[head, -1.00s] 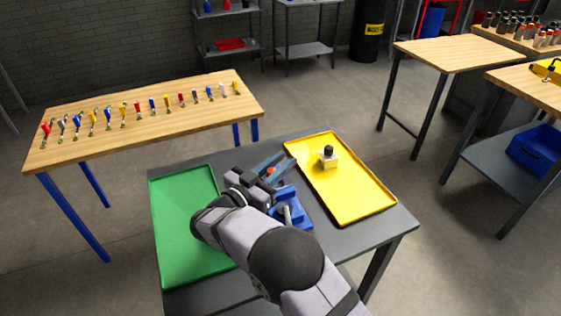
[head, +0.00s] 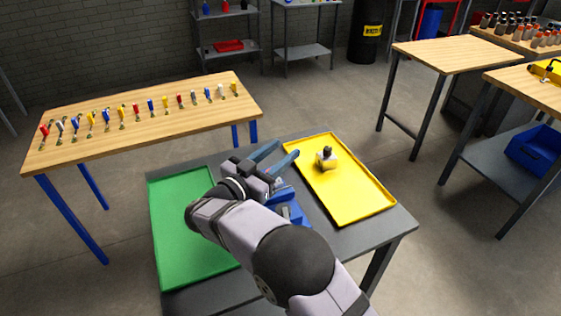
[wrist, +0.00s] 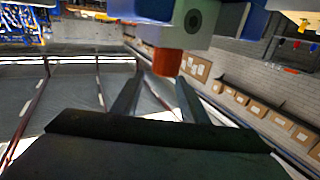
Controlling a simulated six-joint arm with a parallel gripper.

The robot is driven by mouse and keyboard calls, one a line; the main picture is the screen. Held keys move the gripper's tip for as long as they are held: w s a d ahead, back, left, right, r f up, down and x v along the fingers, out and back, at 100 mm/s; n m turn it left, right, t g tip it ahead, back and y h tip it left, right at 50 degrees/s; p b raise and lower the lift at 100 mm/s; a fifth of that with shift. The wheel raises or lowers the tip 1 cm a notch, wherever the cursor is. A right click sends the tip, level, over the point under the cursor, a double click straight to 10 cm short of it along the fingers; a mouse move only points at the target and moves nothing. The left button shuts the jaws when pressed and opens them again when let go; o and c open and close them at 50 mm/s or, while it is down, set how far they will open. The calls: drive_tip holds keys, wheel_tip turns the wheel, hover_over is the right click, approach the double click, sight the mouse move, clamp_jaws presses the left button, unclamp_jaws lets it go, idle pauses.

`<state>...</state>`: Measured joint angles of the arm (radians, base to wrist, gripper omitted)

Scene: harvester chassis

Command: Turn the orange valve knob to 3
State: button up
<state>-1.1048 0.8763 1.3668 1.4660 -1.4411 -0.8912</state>
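The orange valve knob (wrist: 167,62) shows in the wrist view as a short orange cylinder on a pale grey block (wrist: 190,24) with a dark round spot. No number or pointer is readable on it. My gripper (head: 281,149) is open in the head view, its two blue-grey fingers spread apart. In the wrist view the fingers (wrist: 158,92) stand apart, with the knob between their lines and beyond the tips; contact is not visible. In the head view my arm and gripper largely hide the knob. A blue vise-like fixture (head: 290,211) stands beside the gripper.
A yellow tray (head: 360,205) to the right holds a pale block with a black top (head: 326,158). An empty green tray (head: 185,235) lies left on the same grey table (head: 385,235). A wooden bench (head: 75,145) behind holds several coloured items.

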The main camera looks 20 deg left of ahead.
wheel_tip(320, 180, up, 6)
drive_tip(key=shift+r, duration=0.25)
drive_tip(key=s+a+f+g+y+p, duration=0.1)
drive_tip(key=s+a+f+g+p, duration=0.25)
drive_tip(key=s+f, duration=0.5)
drive_tip(key=shift+g, duration=0.45)
drive_tip(key=shift+d+r+p+x, duration=0.15)
drive_tip(key=shift+p+x, duration=0.3)
drive_tip(key=shift+x, duration=0.95)
drive_tip(key=shift+d+r+p+x, duration=0.1)
drive_tip(key=shift+d+p+x, duration=0.25)
drive_tip(key=shift+x, duration=1.05)
drive_tip(key=shift+a, duration=0.1)
clamp_jaws()
